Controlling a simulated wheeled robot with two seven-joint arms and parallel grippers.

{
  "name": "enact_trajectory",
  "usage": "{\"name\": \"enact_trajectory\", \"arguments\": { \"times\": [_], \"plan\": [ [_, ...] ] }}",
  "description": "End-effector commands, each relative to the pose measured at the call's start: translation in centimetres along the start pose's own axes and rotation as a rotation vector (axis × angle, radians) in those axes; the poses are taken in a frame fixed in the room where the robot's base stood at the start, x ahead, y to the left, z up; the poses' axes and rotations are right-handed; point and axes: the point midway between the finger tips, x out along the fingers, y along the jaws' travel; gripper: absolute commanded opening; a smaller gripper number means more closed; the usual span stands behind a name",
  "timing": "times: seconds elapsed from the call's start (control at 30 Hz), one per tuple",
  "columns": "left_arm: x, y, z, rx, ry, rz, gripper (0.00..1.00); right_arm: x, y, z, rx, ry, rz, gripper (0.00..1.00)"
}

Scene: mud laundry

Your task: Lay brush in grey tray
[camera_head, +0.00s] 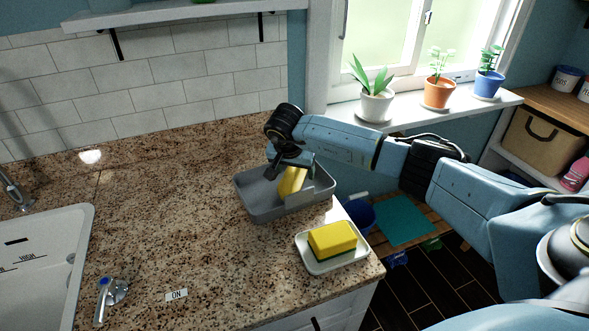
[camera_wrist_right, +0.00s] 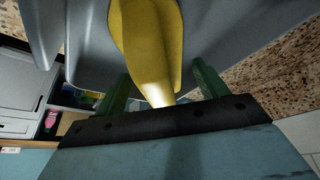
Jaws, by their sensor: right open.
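The grey tray (camera_head: 262,208) sits on the granite counter near its right end. The yellow brush (camera_head: 293,181) is in the tray, and it looks tilted up rather than flat. Its bristles cannot be made out. My right gripper (camera_head: 284,170) is over the tray, at the brush. In the right wrist view the yellow brush (camera_wrist_right: 150,40) passes between the two green fingers, which stand apart on either side of it with the grey tray (camera_wrist_right: 85,45) behind. My right gripper is open. My left gripper is not in view.
A yellow and green sponge (camera_head: 332,240) lies in a white dish (camera_head: 340,264) in front of the tray, near the counter edge. A white sink (camera_head: 50,260) and a blue-tipped handle (camera_head: 112,291) are at the left. The granite (camera_head: 170,215) between is clear. Potted plants line the windowsill.

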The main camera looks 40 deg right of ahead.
Motion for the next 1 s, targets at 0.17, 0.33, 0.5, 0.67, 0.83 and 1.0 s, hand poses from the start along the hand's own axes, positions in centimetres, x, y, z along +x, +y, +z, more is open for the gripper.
{"name": "enact_trajectory", "arguments": {
  "times": [0.17,0.33,0.5,0.67,0.83,1.0],
  "plan": [
    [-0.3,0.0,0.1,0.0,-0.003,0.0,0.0,-0.8,-0.1,-0.2,0.0,0.002,-0.003,0.72],
    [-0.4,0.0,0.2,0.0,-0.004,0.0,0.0,-3.9,0.0,-0.3,-0.002,0.004,-0.004,0.72],
    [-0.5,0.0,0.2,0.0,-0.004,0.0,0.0,-7.7,-0.1,-0.3,-0.001,0.004,-0.004,0.72],
    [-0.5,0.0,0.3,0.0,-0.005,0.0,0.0,-10.5,-0.1,-0.2,-0.001,0.003,-0.003,0.72],
    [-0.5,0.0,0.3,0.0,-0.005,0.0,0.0,-12.0,0.0,-0.2,0.0,0.001,-0.001,0.72],
    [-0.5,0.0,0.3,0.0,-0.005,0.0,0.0,-12.3,0.0,-0.1,0.0,0.001,0.001,0.72]
  ]
}}
